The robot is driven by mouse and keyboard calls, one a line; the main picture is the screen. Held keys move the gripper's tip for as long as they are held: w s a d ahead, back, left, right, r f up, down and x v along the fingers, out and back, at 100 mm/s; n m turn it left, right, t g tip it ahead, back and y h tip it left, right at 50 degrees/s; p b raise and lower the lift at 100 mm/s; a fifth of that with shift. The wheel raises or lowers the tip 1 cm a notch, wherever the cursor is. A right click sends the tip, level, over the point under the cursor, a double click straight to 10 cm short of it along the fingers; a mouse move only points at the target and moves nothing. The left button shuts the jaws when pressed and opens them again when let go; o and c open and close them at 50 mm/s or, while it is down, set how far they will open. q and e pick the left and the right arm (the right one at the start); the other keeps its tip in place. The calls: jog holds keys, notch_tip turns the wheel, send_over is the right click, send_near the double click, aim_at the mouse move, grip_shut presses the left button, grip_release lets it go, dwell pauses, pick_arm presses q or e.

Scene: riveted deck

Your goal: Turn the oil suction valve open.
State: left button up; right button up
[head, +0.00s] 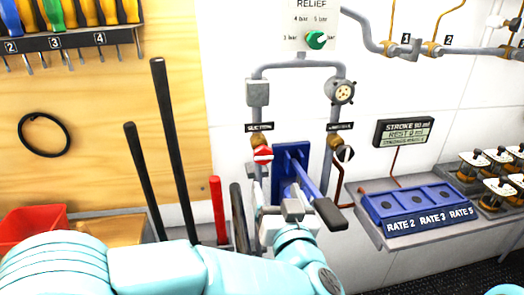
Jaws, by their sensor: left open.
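The oil suction valve has a red and white handle (263,154) on a brass fitting, under a small black label (259,127) that seems to read "SUCTION". The handle lies roughly level across the left pipe. My left gripper (283,203) is open, below and slightly right of the red handle and apart from it in the picture. It is in front of the foot of the blue pump (291,160). Its fingertips are partly hidden by its own body. My right gripper does not show.
The blue pump's lever ends in a black grip (330,215), close to the right of my left gripper. Dark upright levers (172,140) and a red one (218,208) stand left. A blue rate box (420,203) is right.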

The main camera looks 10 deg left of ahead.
aim_at(264, 158)
pick_arm(q)
jog(key=p+x, duration=0.2)
jog(key=x, duration=1.3)
jog(key=shift+w+a+f, duration=0.1)
jog(key=shift+f, duration=0.05)
jog(key=shift+w, duration=0.1)
jog(key=shift+w+a, duration=0.1)
jog(key=shift+w, duration=0.05)
jog(key=c, duration=1)
